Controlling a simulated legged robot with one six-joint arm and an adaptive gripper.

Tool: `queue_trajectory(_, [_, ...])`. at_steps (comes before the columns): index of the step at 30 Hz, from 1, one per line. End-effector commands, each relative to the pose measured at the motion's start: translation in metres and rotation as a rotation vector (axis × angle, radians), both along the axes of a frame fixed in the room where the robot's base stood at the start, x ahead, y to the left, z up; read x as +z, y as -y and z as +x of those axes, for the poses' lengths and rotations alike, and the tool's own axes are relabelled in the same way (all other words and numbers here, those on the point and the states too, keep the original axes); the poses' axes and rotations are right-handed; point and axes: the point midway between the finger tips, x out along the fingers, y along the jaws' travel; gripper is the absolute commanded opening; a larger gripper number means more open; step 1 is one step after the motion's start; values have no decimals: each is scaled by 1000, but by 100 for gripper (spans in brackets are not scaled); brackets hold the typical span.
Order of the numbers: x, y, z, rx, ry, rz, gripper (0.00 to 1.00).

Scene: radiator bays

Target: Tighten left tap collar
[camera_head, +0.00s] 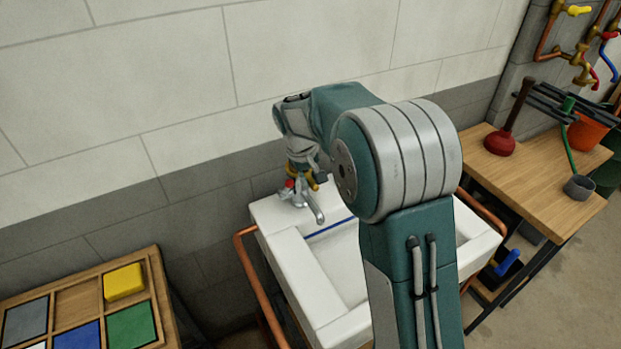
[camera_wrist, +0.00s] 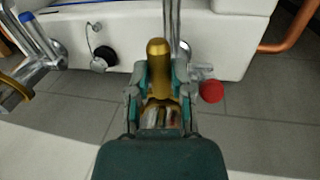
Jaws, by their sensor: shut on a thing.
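My gripper (camera_wrist: 159,80) is shut on a brass, round-ended piece (camera_wrist: 157,50), which stands up between its two fingers in the wrist view. In the head view my gripper (camera_head: 305,172) is at the chrome tap (camera_head: 309,200) on the white sink's back left corner. A red knob (camera_head: 290,183) shows beside it there, and in the wrist view the red knob (camera_wrist: 211,91) lies right of the fingers. Another chrome tap with a blue top (camera_wrist: 28,17) and a brass collar (camera_wrist: 15,90) stands at the wrist view's left edge. The fingers hide the lower brass piece.
The white sink (camera_head: 270,215) has a copper pipe rail (camera_head: 250,270) around it. A wooden tray (camera_head: 160,285) with coloured blocks is at lower left. A wooden bench (camera_head: 545,205) with a red plunger (camera_head: 500,143) stands at right. The wall is close behind the tap.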

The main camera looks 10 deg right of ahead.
Motion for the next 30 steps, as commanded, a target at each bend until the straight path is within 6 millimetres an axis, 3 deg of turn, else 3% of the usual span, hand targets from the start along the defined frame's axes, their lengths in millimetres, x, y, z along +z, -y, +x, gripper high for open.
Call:
queue_trajectory(3, [-2,-1,-1,0,-4,2,0])
queue_trajectory(4, [-2,-1,-1,0,-4,2,41])
queue_trajectory(6, [-2,-1,-1,0,-4,2,62])
queue_trajectory(19, [5,-1,-1,1,0,1,62])
queue_trajectory(30, [73,-17,-3,2,3,1,62])
